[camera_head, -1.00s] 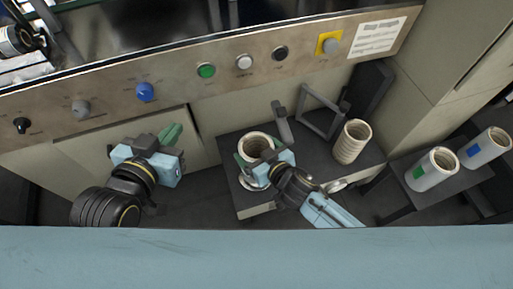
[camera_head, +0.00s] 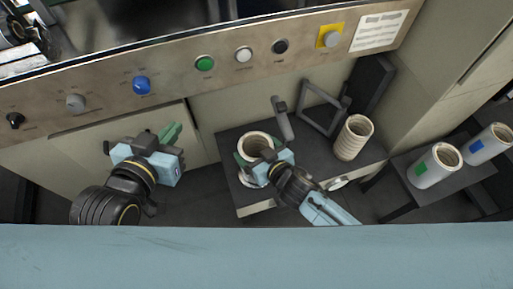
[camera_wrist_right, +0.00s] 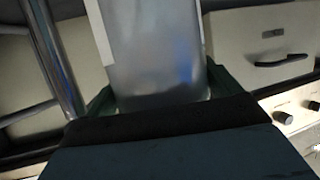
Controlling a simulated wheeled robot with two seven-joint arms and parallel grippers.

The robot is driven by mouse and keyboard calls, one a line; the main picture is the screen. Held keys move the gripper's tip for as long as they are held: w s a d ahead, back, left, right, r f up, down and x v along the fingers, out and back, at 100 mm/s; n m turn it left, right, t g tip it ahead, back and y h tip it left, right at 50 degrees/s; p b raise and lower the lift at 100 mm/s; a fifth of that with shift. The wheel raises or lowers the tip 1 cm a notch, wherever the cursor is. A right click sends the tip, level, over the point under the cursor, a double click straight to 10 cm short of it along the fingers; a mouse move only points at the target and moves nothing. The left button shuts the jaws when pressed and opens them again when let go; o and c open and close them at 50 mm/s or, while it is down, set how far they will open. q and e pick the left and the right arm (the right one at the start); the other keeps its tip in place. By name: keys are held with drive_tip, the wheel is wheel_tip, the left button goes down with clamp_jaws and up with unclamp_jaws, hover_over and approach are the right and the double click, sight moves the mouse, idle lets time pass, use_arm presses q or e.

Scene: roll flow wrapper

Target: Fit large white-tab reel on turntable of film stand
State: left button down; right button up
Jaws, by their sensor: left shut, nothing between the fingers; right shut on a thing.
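A wide pale reel (camera_head: 257,142) with an open core stands roughly upright at the left part of the dark film stand (camera_head: 225,144). My right gripper (camera_head: 259,159) is shut on its side. In the right wrist view the reel (camera_wrist_right: 155,65) fills the middle as a glossy grey film surface between the green fingers. My left gripper (camera_head: 171,133) is shut and empty, left of the stand before the cabinet.
A ribbed cream roll (camera_head: 353,138) stands at the stand's right, near a dark frame (camera_head: 321,108). A green-tab reel (camera_head: 437,166) and a blue-tab reel (camera_head: 488,144) sit on a side shelf (camera_head: 440,196). The button panel (camera_head: 180,82) runs behind.

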drive_tip(key=shift+f, duration=0.25)
drive_tip(key=o, duration=1.5)
drive_tip(key=shift+c, duration=0.2)
drive_tip(key=shift+f, duration=0.1)
drive_tip(key=p+v, duration=0.5)
drive_tip(key=v, duration=0.8)
drive_tip(key=shift+s, duration=0.2)
drive_tip(key=shift+w+d, duration=0.1)
drive_tip(key=shift+d, duration=0.05)
